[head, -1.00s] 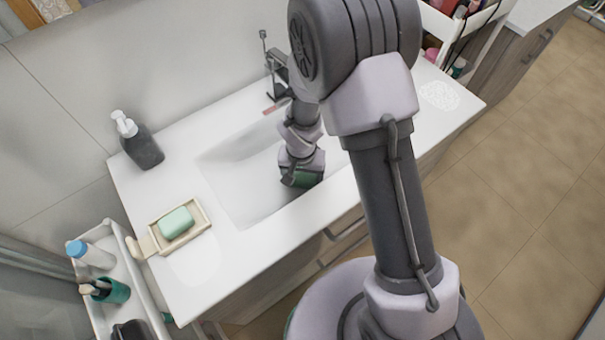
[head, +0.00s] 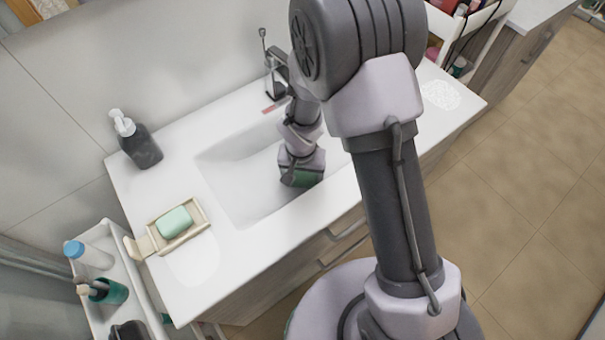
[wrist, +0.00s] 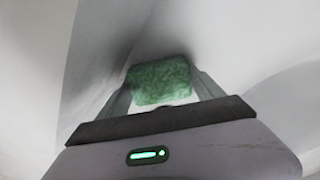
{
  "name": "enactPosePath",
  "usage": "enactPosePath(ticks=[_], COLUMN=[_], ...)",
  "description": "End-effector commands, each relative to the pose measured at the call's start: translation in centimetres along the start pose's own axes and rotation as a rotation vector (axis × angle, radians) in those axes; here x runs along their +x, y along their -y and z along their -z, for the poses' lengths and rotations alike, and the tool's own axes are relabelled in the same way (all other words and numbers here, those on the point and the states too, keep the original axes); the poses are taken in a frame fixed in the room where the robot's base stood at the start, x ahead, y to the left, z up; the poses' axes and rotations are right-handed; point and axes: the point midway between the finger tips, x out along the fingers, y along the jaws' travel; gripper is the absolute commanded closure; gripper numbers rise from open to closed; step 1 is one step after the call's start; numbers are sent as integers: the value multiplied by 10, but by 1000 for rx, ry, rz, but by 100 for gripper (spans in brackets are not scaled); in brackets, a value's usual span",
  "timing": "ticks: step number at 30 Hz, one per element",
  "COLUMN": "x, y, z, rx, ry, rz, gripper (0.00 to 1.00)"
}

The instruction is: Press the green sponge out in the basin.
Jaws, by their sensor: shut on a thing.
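The green sponge (wrist: 160,82) is a rough green block between the two fingers of my gripper (wrist: 165,95) in the wrist view. My gripper is shut on it, one finger on each side. In the head view my gripper (head: 301,180) is down inside the white basin (head: 235,185), toward its right part. A little of the sponge's green seems to show there, but my wrist hides most of it. I cannot tell whether the sponge touches the basin floor.
A dark faucet (head: 277,78) stands behind the basin. A soap dish (head: 160,247) with a green soap bar (head: 174,222) sits left of the basin. A dark pump bottle (head: 142,152) stands at the back left. A white cart (head: 125,285) with bottles stands at the lower left.

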Motion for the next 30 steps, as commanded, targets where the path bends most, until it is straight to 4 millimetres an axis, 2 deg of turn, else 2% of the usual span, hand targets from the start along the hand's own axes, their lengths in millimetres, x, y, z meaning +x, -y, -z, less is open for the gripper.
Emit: enactPosePath(ticks=[14, 30], x=[-1, -79], y=[0, 0], z=[-1, 10], rx=[0, 0], ry=[2, 0], rz=[-1, 0], gripper=[56, 56])
